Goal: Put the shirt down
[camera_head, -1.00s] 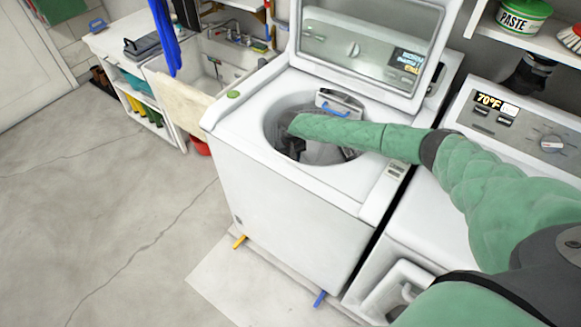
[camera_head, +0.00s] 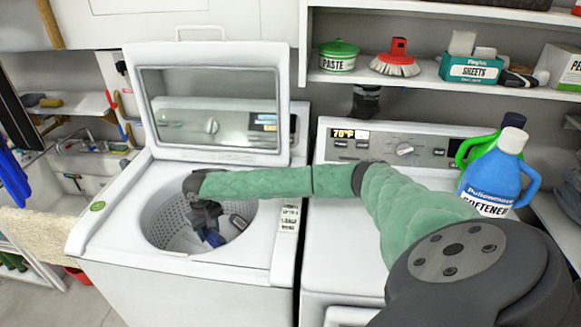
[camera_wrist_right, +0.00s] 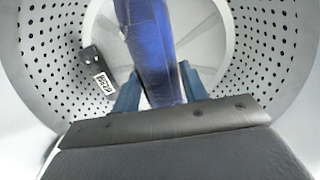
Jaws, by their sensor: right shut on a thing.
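The shirt shows as a strip of blue cloth (camera_wrist_right: 150,45) in the right wrist view. My right gripper (camera_wrist_right: 160,88) is shut on it, with one finger on each side. In the head view my right arm reaches over the open white washing machine (camera_head: 160,290), and my right gripper (camera_head: 208,228) points down inside its perforated drum (camera_head: 165,225). A little blue shows at the fingertips there; I cannot tell whether it is cloth or finger. The shirt's full extent is hidden. My left gripper is not in view.
The washer's lid (camera_head: 210,110) stands open behind the drum. A dark part with a label (camera_wrist_right: 103,75) is at the drum wall. To the right, a second machine (camera_head: 330,240) carries a blue softener bottle (camera_head: 495,180) and a green bottle (camera_head: 475,145). A shelf (camera_head: 425,78) is above.

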